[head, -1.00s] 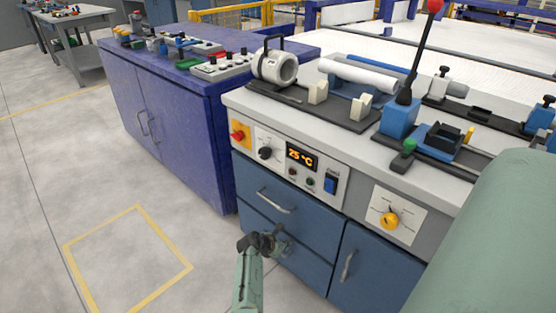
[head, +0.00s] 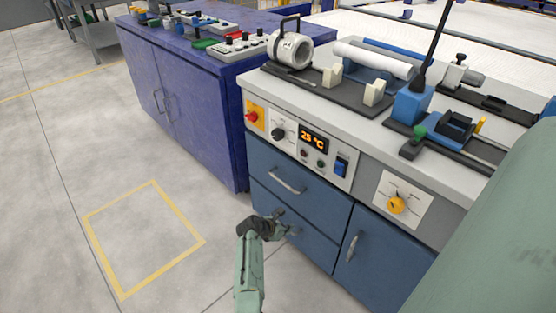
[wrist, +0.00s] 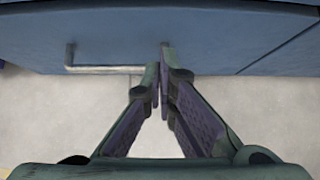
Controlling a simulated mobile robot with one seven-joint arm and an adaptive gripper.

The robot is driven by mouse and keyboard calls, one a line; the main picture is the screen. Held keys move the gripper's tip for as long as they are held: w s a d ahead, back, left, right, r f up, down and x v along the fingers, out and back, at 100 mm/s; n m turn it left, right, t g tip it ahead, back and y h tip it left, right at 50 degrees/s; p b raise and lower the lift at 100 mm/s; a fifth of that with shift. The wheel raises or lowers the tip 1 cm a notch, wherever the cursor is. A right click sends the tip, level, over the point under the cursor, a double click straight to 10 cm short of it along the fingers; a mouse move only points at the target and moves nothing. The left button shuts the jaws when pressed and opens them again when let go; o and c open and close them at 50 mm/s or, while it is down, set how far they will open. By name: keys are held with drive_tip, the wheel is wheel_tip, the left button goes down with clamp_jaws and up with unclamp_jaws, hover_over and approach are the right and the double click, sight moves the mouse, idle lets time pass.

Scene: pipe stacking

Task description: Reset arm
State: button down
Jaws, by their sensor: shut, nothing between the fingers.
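My gripper (head: 286,222) is in front of the blue drawers of the workbench, low in the head view. In the wrist view its two fingers (wrist: 160,72) come together at the tips, with nothing between them. The drawer front (wrist: 200,40) and its grey handle (wrist: 104,70) lie beyond the fingertips. I cannot tell whether the fingers touch the drawer front. My green arm shows at the bottom and right of the head view.
The workbench (head: 360,152) holds a pipe machine (head: 290,46), a white pipe (head: 373,60) and a blue clamp with a lever (head: 412,102). A purple cabinet (head: 200,110) stands to the left. Open floor with a yellow marked square (head: 145,238) lies at left.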

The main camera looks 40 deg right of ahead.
drive_tip(key=p+v, duration=0.1)
drive_tip(key=v, duration=0.7)
drive_tip(key=shift+a, duration=0.2)
drive_tip(key=shift+w, duration=0.15)
